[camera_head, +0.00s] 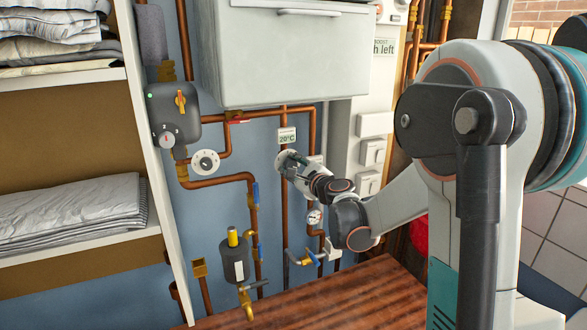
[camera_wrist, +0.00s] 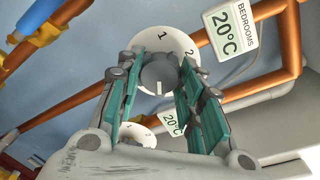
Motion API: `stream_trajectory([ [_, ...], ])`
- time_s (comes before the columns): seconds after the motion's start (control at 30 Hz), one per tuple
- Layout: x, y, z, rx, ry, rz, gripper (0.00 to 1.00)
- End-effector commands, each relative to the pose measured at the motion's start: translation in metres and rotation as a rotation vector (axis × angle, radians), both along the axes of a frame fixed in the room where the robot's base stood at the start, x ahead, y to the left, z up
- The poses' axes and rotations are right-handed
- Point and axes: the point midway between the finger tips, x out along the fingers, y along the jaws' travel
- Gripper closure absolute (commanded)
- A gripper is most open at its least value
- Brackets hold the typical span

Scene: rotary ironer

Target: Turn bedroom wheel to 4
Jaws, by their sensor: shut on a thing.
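The bedroom wheel (camera_wrist: 148,40) is a white numbered disc with a grey knob (camera_wrist: 158,74) at its centre. Its label (camera_wrist: 231,30) reads BEDROOMS 20°C. The numbers 1 and 2 show on the disc; the rest of the scale is hidden by the knob and fingers. A white mark on the knob points down in the wrist view. My gripper (camera_wrist: 160,62) is shut on the knob, with a green-padded finger on each side. In the head view my gripper (camera_head: 290,163) is at the wheel, below the 20°C label (camera_head: 287,138), and covers most of it.
A second wheel (camera_wrist: 137,132) with its own 20°C label (camera_wrist: 172,122) lies close by. Copper pipes (camera_wrist: 290,38) run around both. In the head view, a white dial (camera_head: 205,163), a grey pump (camera_head: 173,112), a pressure gauge (camera_head: 314,217) and a white cabinet (camera_head: 285,55) surround the arm.

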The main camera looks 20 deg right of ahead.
Motion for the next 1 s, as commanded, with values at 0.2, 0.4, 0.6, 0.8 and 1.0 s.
stream_trajectory([
  [0.2, -0.0013, 0.0004, -0.0020, 0.050, 0.001, 0.002, 0.89],
  [0.4, -0.0014, 0.0006, -0.0021, 0.064, 0.002, 0.002, 0.89],
  [0.6, -0.0014, 0.0008, -0.0021, 0.064, 0.002, 0.002, 0.89],
  [0.8, -0.0013, 0.0008, -0.0019, 0.063, 0.002, 0.002, 0.45],
  [1.0, -0.0007, 0.0005, -0.0011, 0.064, 0.001, 0.001, 0.45],
])
